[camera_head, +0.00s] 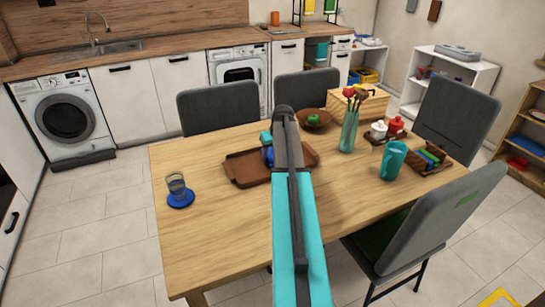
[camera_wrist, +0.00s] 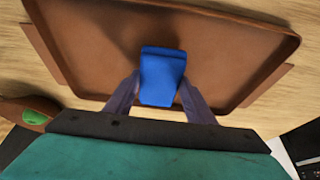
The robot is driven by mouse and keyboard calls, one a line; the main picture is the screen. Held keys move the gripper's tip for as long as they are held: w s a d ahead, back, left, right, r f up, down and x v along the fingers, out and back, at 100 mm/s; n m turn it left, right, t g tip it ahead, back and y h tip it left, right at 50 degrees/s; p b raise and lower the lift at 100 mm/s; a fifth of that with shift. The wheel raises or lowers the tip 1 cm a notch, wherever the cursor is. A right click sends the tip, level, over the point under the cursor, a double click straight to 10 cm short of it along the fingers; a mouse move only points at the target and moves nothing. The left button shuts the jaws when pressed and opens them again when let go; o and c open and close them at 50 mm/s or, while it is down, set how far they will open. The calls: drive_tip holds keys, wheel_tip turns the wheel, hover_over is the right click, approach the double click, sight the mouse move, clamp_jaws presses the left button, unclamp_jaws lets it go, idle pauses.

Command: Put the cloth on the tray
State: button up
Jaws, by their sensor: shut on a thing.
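The blue cloth (camera_wrist: 162,72) is pinched between the two fingers of my gripper (camera_wrist: 160,88) in the wrist view. In the head view only a bit of the blue cloth (camera_head: 267,157) shows, beside my arm. The brown tray (camera_head: 243,178) lies on the wooden table, partly hidden behind my arm. In the wrist view the tray (camera_wrist: 90,55) spreads out beneath the cloth, and a dark shadow falls on it. I cannot tell whether the cloth touches the tray.
A glass on a blue coaster (camera_head: 180,199) stands left of the tray. A brown bowl (camera_head: 318,124) with a green item is behind it. The table's front left is clear.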

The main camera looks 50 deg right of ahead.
drive_tip(key=shift+f, duration=0.85)
drive_tip(key=shift+f, duration=0.15)
drive_tip(key=o, duration=1.3)
drive_tip(key=b+v, duration=0.1)
drive_tip(key=v, duration=1.1)
drive_tip(key=shift+s, duration=0.1)
